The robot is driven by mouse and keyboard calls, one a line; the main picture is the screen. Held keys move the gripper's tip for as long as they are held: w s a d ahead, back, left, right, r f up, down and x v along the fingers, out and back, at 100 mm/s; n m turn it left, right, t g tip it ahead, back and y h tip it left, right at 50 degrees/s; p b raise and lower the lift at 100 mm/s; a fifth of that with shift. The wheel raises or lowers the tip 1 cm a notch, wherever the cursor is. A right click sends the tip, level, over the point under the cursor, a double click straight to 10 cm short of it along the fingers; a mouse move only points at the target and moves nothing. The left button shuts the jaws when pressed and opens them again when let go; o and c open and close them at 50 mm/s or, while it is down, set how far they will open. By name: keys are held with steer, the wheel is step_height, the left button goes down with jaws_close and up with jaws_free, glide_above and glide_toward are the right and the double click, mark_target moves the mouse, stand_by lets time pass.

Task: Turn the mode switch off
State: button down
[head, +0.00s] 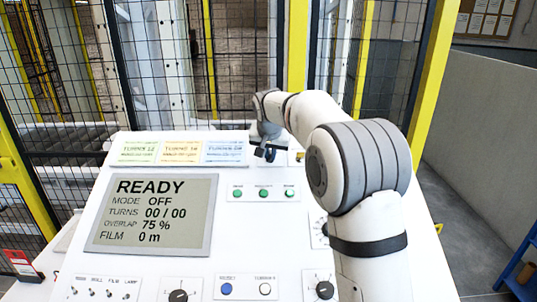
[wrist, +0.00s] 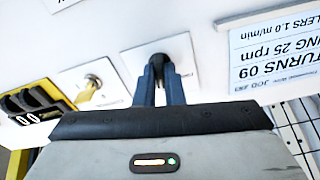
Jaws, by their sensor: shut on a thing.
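In the wrist view, my gripper (wrist: 161,72) is shut on a black switch knob (wrist: 160,61) on a white square plate (wrist: 183,48). Its fingers hide part of the knob, and I cannot read its label, so only its place suggests that it is the mode switch. In the head view, my gripper (head: 265,153) is at the panel's upper edge, right of the job cards; the knob is hidden there. The screen (head: 150,214) reads READY, MODE OFF, TURNS 00/00, OVERLAP 75 %, FILM 0 m.
A key switch (wrist: 91,86) sits beside the gripped knob. Three job cards (head: 181,151) stand near the panel's top. Green lamps (head: 263,193), a blue button (head: 226,288) and black dials (head: 179,296) lie lower. Mesh fencing (head: 60,70) stands behind the panel.

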steer(key=shift+n, duration=1.1)
steer(key=c, duration=1.5)
jaws_free()
steer(key=b+v, duration=0.1)
steer(key=v, duration=0.7)
steer(key=shift+b, duration=0.35)
steer(key=shift+d, duration=0.1)
